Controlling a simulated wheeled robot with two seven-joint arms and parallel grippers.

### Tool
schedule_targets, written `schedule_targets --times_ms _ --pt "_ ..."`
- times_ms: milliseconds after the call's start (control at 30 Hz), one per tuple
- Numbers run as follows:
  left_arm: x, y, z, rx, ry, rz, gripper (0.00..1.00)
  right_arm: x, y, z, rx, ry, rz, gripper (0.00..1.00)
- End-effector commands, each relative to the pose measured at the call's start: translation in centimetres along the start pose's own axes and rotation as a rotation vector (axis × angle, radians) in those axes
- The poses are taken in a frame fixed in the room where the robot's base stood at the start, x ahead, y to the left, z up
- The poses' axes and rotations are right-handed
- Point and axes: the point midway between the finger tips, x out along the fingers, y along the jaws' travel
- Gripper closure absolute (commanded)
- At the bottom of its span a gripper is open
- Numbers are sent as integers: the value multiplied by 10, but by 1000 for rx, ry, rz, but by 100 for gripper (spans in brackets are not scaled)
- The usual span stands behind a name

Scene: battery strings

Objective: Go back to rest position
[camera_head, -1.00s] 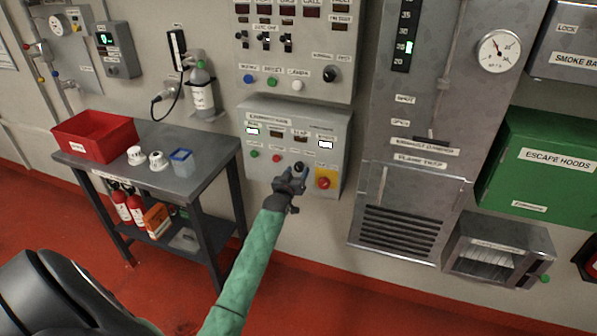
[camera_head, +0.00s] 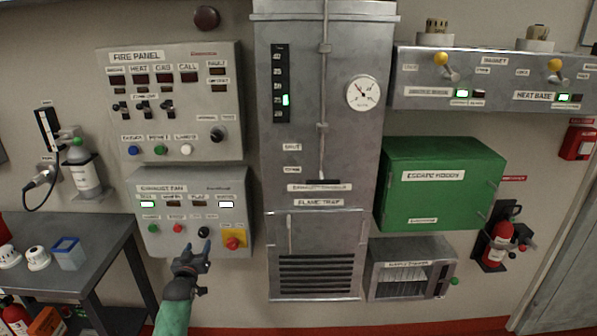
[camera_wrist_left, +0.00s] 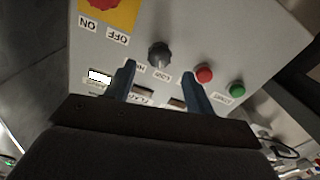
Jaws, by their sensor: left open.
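My left gripper (camera_head: 192,254) is open and empty in the head view, with its two blue-grey fingers pointing up. It is in front of the lower edge of the exhaust fan panel (camera_head: 160,212), just below a black knob (camera_head: 204,232). In the left wrist view the two fingers (camera_wrist_left: 162,88) stand apart with the knob (camera_wrist_left: 158,55) seen beyond and between them, apart from both. Red and green buttons and a red switch on a yellow plate (camera_wrist_left: 115,10) are also on the panel. My right gripper is not in view.
A grey table (camera_head: 95,250) with white detectors and a blue box stands at the left. The flame trap cabinet (camera_head: 318,230) is right of the panel, then a green escape hoods box (camera_head: 440,185) and a wall extinguisher (camera_head: 497,245). Red floor shows below.

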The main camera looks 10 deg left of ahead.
Motion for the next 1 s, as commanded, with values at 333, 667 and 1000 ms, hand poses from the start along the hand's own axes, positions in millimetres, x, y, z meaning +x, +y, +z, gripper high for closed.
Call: schedule_targets --times_ms 333,667,1000 --pt "-7 -4 62 113 -291 -38 46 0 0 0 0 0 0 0" --pt "-77 54 214 278 -731 21 46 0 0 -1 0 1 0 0" --pt "-222 91 361 395 -1068 99 46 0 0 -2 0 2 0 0"
